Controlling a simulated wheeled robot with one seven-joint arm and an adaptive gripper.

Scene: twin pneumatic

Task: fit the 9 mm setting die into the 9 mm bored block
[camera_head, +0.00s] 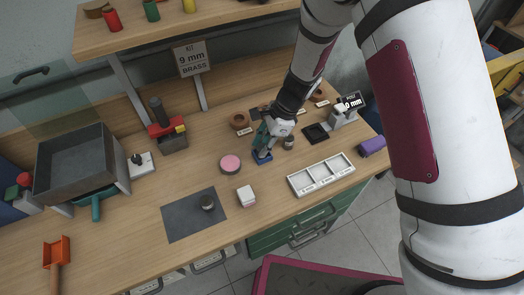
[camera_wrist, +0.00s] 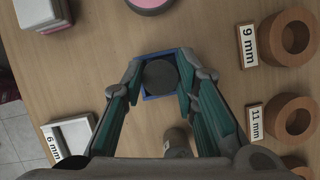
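A dark round die (camera_wrist: 160,76) sits in a small blue square holder (camera_wrist: 152,97) in the wrist view; no size mark shows on it. The blue holder is also in the head view (camera_head: 262,158). My gripper (camera_wrist: 162,72) points down over it, with its green fingers apart on either side of the die and holder. I see no clear contact. The 9 mm bored block (camera_wrist: 289,37) is a brown ring behind a "9 mm" label, right of my gripper in the wrist view. It stands at the back left of my gripper in the head view (camera_head: 239,121).
An 11 mm ring (camera_wrist: 290,117) stands beside the 9 mm one. A grey cylinder (camera_wrist: 177,143) stands close to my gripper. A pink disc (camera_head: 230,163), a white block (camera_head: 246,196) and a white compartment tray (camera_head: 345,162) are nearby. A dark mat (camera_head: 180,217) holds another cylinder (camera_head: 207,203).

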